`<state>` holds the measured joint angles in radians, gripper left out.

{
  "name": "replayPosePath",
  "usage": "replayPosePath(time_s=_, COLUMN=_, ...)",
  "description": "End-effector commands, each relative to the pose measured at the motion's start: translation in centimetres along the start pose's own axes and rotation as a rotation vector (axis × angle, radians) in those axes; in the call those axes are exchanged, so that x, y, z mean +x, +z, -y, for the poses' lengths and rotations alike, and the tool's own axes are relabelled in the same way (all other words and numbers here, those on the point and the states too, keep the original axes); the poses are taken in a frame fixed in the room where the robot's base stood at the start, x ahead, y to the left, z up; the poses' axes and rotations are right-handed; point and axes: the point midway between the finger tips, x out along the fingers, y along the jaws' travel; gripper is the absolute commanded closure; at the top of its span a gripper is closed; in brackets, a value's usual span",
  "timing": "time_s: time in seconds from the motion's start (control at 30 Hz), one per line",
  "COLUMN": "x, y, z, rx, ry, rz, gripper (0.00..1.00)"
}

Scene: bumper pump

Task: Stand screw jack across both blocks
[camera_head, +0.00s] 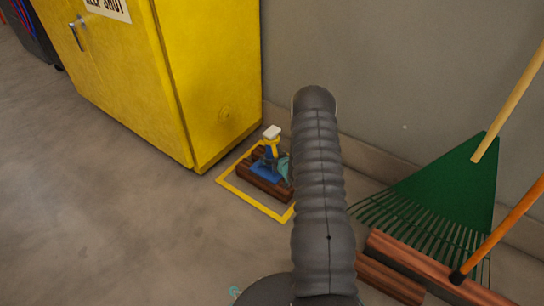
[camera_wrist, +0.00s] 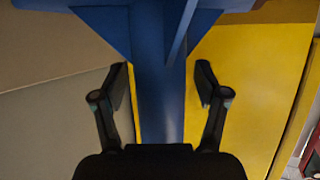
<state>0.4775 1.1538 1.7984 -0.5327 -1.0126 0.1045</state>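The screw jack (camera_head: 266,171) is blue with a yellow upper part and a pale top plate. It looks upright, at the two dark brown wooden blocks (camera_head: 264,187) on the floor; I cannot tell whether its base rests on both. My arm partly covers this spot in the head view. In the wrist view the jack's blue column (camera_wrist: 160,80) runs between the two black fingers of my gripper (camera_wrist: 164,85). The fingers are open around it, with a narrow gap on each side. The jack's wide base with its blue ribs is at the top of that view.
A yellow square outline (camera_head: 240,198) on the floor surrounds the blocks. A yellow cabinet (camera_head: 215,85) stands close behind to the left, and a grey wall (camera_head: 390,70) is behind. A green rake (camera_head: 445,190) and reddish-brown beams (camera_head: 425,262) are at right. The left floor is clear.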

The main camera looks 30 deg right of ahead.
Motion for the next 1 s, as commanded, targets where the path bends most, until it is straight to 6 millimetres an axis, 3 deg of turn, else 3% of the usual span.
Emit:
replayPosePath(time_s=0.37, x=-0.7, y=-1.3, z=0.0, rx=0.0, ry=0.0, rz=0.0, gripper=0.27)
replayPosePath(time_s=0.8, x=-9.5, y=-1.2, z=-0.1, rx=0.002, ry=0.002, rz=0.001, gripper=0.27)
replayPosePath(time_s=1.0, x=-11.8, y=-1.2, z=0.0, rx=0.001, ry=0.001, rz=0.0, gripper=0.27)
